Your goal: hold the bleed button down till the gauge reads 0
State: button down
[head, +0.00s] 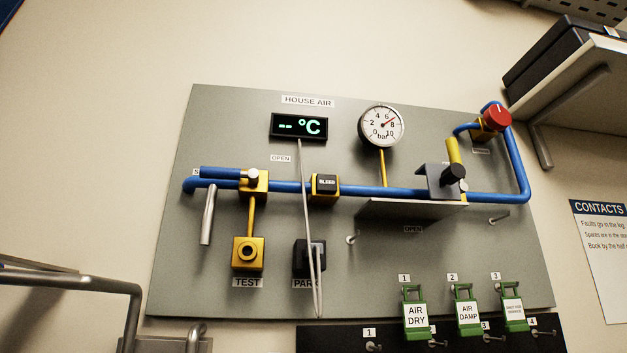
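The bleed button (326,181) is a dark block marked BLEED, set in a yellow fitting on the blue pipe (365,191), left of the panel's middle. Nothing touches it in the head view. The round white gauge (381,125) sits above and right of it, marked 0 to 10 bar. Its red needle points up and right, between 6 and 8, about 7. My gripper is not in view.
A thin grey cable hangs from the °C display (299,126), just left of the button, to the black PARK holder (308,257). A shelf-like bracket (412,209) juts out to the right. A red knob (497,118) and green tags (415,312) are farther right.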

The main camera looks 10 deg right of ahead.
aim_at(325, 183)
jog(key=u, duration=0.75)
jog(key=k, duration=0.9)
jog(key=z, duration=0.85)
jog(key=i, duration=0.5)
jog(key=u, duration=0.05)
